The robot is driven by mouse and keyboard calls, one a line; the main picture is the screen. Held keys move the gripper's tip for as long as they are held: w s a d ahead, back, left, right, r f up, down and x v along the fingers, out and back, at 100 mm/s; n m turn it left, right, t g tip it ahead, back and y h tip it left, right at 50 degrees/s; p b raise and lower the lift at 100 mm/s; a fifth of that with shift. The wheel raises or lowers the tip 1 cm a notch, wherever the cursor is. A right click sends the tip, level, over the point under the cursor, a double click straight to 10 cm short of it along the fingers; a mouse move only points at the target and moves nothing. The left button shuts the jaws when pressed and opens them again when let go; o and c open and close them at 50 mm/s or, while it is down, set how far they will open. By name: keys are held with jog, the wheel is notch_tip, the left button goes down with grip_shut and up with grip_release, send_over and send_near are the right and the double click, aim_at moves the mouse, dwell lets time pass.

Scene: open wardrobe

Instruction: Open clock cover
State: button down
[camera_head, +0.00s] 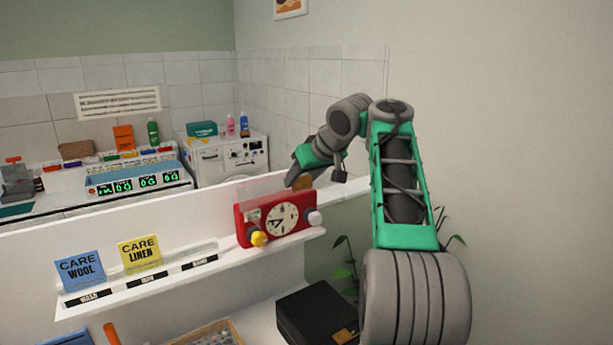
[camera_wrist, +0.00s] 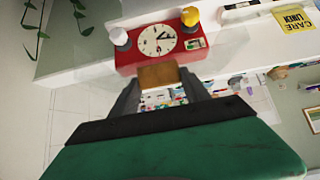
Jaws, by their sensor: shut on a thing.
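The red clock (camera_head: 247,231) sits on the white shelf, with a round white dial (camera_head: 282,219), a yellow knob (camera_head: 258,239) and a white knob (camera_head: 315,218) on its front. A pale see-through panel (camera_head: 262,189) shows above the clock's top left; how it joins the clock is unclear. My gripper (camera_head: 301,183) is at the clock's top edge, right of the panel. In the wrist view, where the clock (camera_wrist: 125,59) appears upside down, my gripper (camera_wrist: 160,82) is shut on a brown block (camera_wrist: 159,76) at that edge. The fingertips are partly hidden in the head view.
A blue card (camera_head: 80,270) and a yellow card (camera_head: 139,252) stand on the shelf (camera_head: 215,259) left of the clock. A black box (camera_head: 318,318) lies below. A white machine (camera_head: 225,160) stands behind the low wall. A plant (camera_head: 345,262) is close to my arm.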

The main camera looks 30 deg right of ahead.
jog(key=shift+f, duration=0.4)
jog(key=c, duration=0.9)
grip_release()
jog(key=o, duration=0.4)
jog(key=shift+w+r, duration=0.1)
jog(key=shift+r, duration=0.1)
jog(key=shift+s+r, duration=0.2)
jog(key=shift+r, duration=0.1)
jog(key=v, duration=0.4)
jog(key=shift+s+d, duration=0.15)
jog(key=s, duration=0.4)
jog(key=s+b, duration=0.1)
jog(key=s, duration=0.3)
jog(key=s+d, duration=0.1)
jog(key=s, duration=0.3)
jog(key=shift+d, duration=0.1)
